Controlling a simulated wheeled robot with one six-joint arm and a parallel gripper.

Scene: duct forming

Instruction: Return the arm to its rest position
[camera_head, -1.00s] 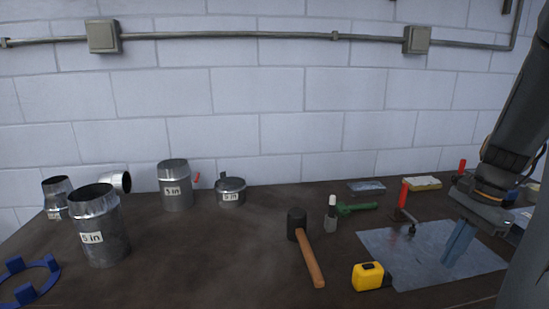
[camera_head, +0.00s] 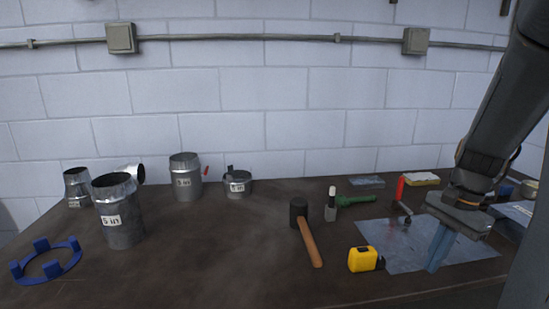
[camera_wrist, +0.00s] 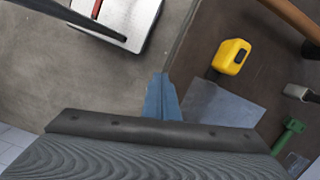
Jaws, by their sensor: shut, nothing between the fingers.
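My gripper (camera_head: 439,246) is at the right of the head view, pointing down over the grey metal sheet (camera_head: 388,252). Its blue fingers are together with nothing between them. In the wrist view my gripper (camera_wrist: 161,98) also shows shut, with the metal sheet (camera_wrist: 222,108) to the right of the fingers. The head view does not clearly tell the height of the fingertips above the sheet.
A yellow tape measure (camera_head: 362,259) and a mallet (camera_head: 309,238) lie left of the sheet. A red-handled tool (camera_head: 401,192) and green-handled tool (camera_head: 352,199) lie behind. Metal duct pieces (camera_head: 119,212) and a blue ring (camera_head: 47,261) stand left. The table's middle is clear.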

